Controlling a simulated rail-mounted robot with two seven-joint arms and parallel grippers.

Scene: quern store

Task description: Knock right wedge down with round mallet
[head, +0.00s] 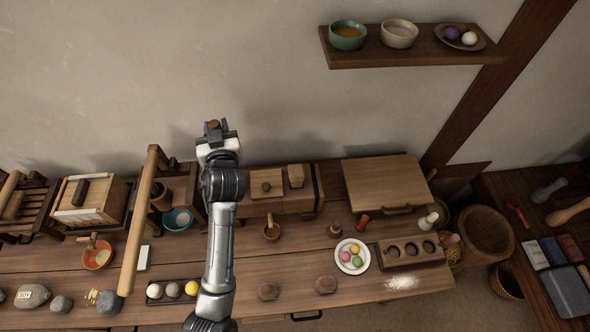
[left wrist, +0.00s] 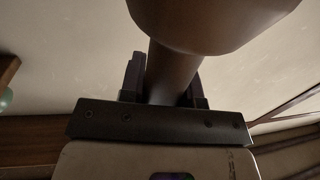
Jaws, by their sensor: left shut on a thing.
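My left gripper (head: 214,137) is raised at the back of the bench, in front of the plain wall. In the left wrist view it is shut around the brown handle (left wrist: 172,72) of the round mallet, whose wide round head (left wrist: 210,18) stands out beyond the fingers. In the head view only a small brown part of the mallet (head: 213,125) shows at the gripper. Two wooden blocks sit on a long wooden box; the right block (head: 296,176) stands upright and may be the right wedge, beside the lower left block (head: 266,184). My right gripper is not in view.
A long wooden pole (head: 140,220) rises left of my arm. A wall shelf (head: 400,58) with bowls hangs upper right. A large board (head: 386,182), a plate of coloured balls (head: 342,264) and a wooden block with holes (head: 385,256) are at right.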

